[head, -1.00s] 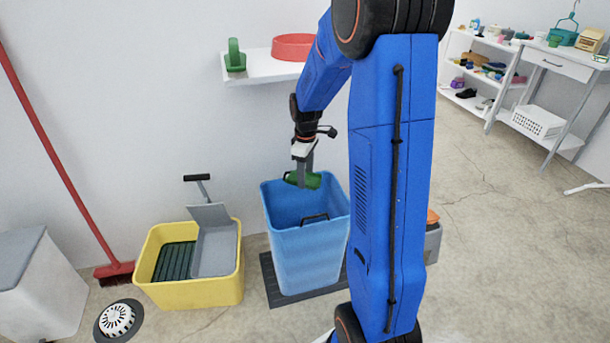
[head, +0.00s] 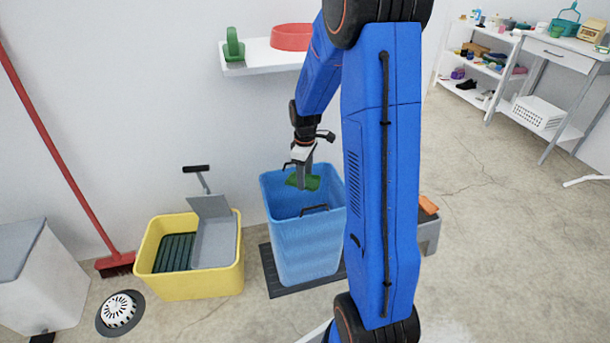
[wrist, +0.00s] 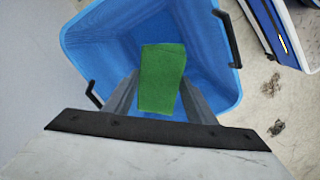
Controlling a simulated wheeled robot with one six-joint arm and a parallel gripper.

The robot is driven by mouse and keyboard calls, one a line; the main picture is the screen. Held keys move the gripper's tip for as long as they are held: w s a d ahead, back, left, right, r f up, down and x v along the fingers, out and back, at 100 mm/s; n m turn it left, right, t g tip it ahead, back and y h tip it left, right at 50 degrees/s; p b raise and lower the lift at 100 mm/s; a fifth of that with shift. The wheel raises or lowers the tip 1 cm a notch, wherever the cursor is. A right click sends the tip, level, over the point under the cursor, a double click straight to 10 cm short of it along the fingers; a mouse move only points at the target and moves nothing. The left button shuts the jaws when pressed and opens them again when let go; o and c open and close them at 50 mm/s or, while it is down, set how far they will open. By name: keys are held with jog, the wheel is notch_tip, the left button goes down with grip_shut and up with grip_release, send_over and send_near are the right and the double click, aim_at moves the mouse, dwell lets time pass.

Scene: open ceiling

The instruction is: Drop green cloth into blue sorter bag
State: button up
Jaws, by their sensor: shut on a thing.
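The green cloth (head: 303,183) is held at the mouth of the blue sorter bag (head: 308,245), an open blue bin with dark handles. My gripper (head: 304,176) points down and is shut on the cloth. In the wrist view the cloth (wrist: 162,78) lies between the fingers of my gripper (wrist: 160,98), with the inside of the blue bag (wrist: 215,85) around and below it. The cloth is inside the outline of the bag's rim. I cannot tell how far below the rim it hangs.
A yellow mop bucket (head: 200,280) stands left of the blue bag. A white shelf (head: 262,58) with a green item (head: 234,46) and a red bowl (head: 291,37) is on the wall above. A red broom (head: 115,263) leans at the left. Open floor lies to the right.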

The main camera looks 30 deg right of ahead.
jog(key=o, duration=1.2)
jog(key=shift+r, duration=0.1)
